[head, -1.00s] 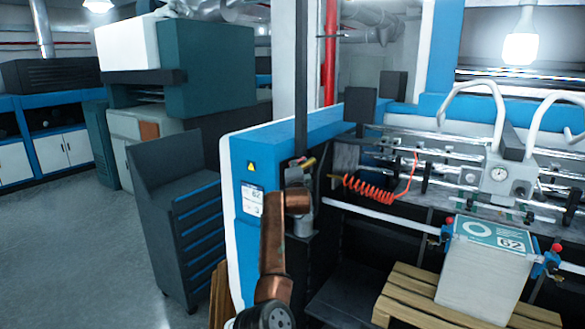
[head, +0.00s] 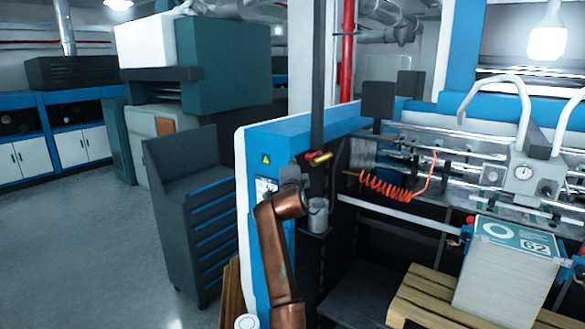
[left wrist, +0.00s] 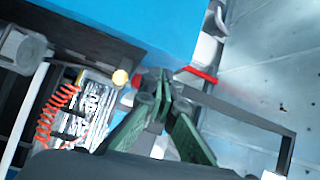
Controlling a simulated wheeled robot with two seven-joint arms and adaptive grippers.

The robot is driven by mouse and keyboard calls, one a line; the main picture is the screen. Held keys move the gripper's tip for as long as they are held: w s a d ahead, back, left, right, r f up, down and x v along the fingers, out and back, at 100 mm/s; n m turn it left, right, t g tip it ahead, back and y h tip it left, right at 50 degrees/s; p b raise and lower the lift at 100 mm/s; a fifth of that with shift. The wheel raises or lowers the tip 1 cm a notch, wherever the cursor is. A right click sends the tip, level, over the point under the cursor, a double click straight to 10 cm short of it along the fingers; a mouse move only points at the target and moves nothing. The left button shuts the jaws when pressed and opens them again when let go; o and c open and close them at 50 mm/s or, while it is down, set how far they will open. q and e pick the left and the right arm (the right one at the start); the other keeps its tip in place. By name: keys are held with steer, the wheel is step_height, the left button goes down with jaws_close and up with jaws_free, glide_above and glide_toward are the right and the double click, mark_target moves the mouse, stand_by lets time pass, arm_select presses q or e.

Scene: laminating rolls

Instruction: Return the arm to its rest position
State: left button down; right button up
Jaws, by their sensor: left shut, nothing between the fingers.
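My left arm (head: 275,255) rises from the bottom of the head view, in front of the blue and white end of the machine. Its copper wrist is in front of the dark recess at the machine's corner, and the gripper beyond it is mostly hidden there. In the left wrist view my left gripper (left wrist: 160,80) shows green fingers with their tips together and nothing between them. My right gripper is not in view.
The laminating machine (head: 290,133) fills the right side, with a red coiled hose (head: 385,187) and a stack of sheets (head: 505,275) on a wooden pallet (head: 425,290). A grey cabinet (head: 190,215) stands left of my arm. Open floor (head: 80,260) lies at far left.

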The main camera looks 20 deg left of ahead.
arm_select(q)
steer(key=shift+a+f, duration=0.1)
steer(key=shift+a, duration=0.15)
steer(key=shift+s+d, duration=0.1)
